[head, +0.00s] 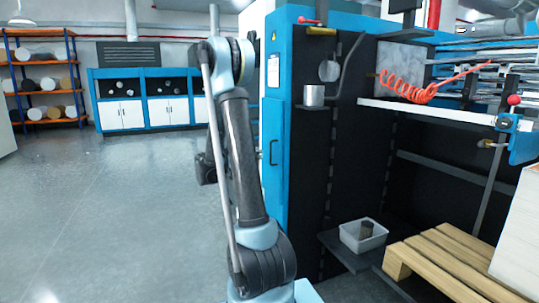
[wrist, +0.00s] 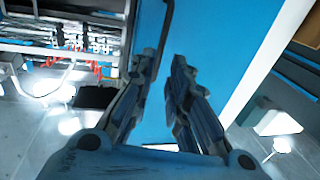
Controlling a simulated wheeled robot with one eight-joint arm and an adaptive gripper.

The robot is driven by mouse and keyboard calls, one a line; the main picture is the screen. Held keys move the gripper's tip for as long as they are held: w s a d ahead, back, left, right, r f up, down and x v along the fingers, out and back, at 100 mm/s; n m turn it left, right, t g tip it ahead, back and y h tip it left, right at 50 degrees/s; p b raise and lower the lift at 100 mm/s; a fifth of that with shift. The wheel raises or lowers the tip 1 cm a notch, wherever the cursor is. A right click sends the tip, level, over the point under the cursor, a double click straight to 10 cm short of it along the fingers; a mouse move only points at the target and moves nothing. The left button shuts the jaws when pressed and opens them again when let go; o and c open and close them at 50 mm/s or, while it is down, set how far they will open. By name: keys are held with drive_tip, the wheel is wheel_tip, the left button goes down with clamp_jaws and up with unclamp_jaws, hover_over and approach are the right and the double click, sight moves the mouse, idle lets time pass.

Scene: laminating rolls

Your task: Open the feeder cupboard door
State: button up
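The feeder cupboard door appears to be the narrow blue panel (head: 273,190) on the machine's side, seen at a steep angle right of my arm. It looks flush with the machine. A dark upright bar handle (head: 273,153) is on it. In the wrist view a blue panel (wrist: 228,50) fills the middle, and a dark handle bar (wrist: 168,22) comes down from the top edge. My gripper (wrist: 164,58) is open, its fingers apart with blue panel between them. The handle's lower end lies near the left fingertip; contact cannot be told. My arm hides the gripper in the head view.
The machine's open dark bay is at right, with a grey bin (head: 363,235) on a low shelf and a wooden pallet (head: 455,262). Blue cabinets (head: 150,98) and an orange rack of rolls (head: 42,85) stand at the back. The floor (head: 110,200) at left is clear.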

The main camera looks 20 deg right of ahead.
drive_tip(key=x, duration=0.8)
drive_tip(key=shift+w+d, duration=0.1)
drive_tip(key=shift+d, duration=0.15)
drive_tip(key=shift+c, duration=0.2)
clamp_jaws()
